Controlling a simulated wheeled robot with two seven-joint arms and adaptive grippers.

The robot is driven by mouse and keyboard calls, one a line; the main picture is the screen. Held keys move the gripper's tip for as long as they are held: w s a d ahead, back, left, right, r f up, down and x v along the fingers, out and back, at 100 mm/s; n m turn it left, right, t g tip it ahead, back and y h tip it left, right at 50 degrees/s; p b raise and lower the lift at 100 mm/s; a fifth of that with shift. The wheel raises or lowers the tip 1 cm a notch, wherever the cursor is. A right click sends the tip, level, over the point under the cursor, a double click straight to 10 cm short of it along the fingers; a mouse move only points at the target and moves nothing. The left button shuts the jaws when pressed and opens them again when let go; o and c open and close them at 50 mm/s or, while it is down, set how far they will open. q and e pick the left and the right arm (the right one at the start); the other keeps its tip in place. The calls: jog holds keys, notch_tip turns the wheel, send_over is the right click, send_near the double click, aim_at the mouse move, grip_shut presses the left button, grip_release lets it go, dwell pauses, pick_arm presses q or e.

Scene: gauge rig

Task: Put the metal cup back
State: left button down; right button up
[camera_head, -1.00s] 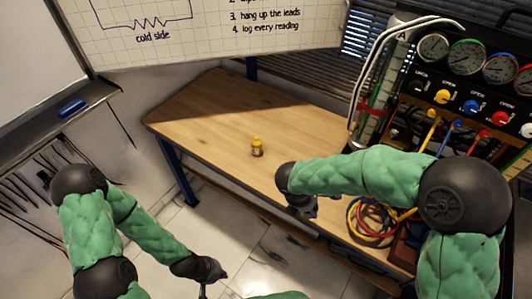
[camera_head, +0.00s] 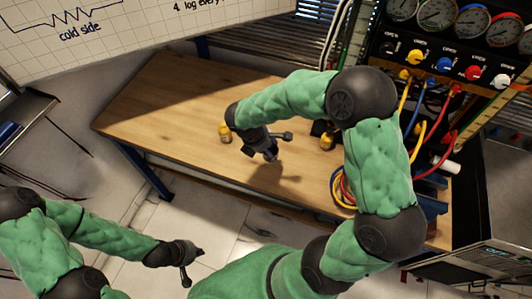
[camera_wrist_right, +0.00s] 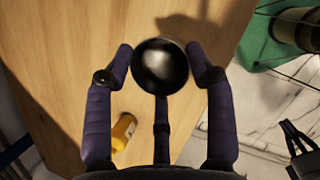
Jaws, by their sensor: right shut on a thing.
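The metal cup (camera_wrist_right: 161,66) shows in the right wrist view as a dark, shiny round shape between the fingertips. My right gripper (camera_wrist_right: 165,78) is shut on it. In the head view my right gripper (camera_head: 279,146) hangs over the wooden table, and I cannot make out the cup clearly there. Its shadow falls on the table below. My left gripper (camera_head: 192,268) is low at the lower left, over the floor in front of the table. Its fingers look spread and empty.
A small yellow-capped bottle (camera_head: 225,133) stands on the wooden table (camera_head: 160,105), left of my right gripper. An amber jar (camera_head: 327,140) is to the right. Coiled leads (camera_head: 343,190) lie near the gauge panel (camera_head: 455,50). The table's left part is clear.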

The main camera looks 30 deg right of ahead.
jog(key=w+f, duration=0.1)
jog(key=f, duration=0.1)
jog(key=w+d+f+b, duration=0.1)
jog(key=w+f, duration=0.1)
jog(key=shift+w+d+f+b, duration=0.15)
jog(key=shift+f+b, duration=0.35)
jog(key=shift+f, duration=1.2)
jog(key=shift+f, duration=0.15)
jog(key=o, duration=1.3)
jog(key=shift+w+r, duration=0.1)
jog(key=shift+r, duration=0.25)
jog(key=p+v, duration=0.3)
jog(key=v, duration=0.8)
jog(key=shift+a+r, duration=0.25)
jog(key=shift+r, duration=0.05)
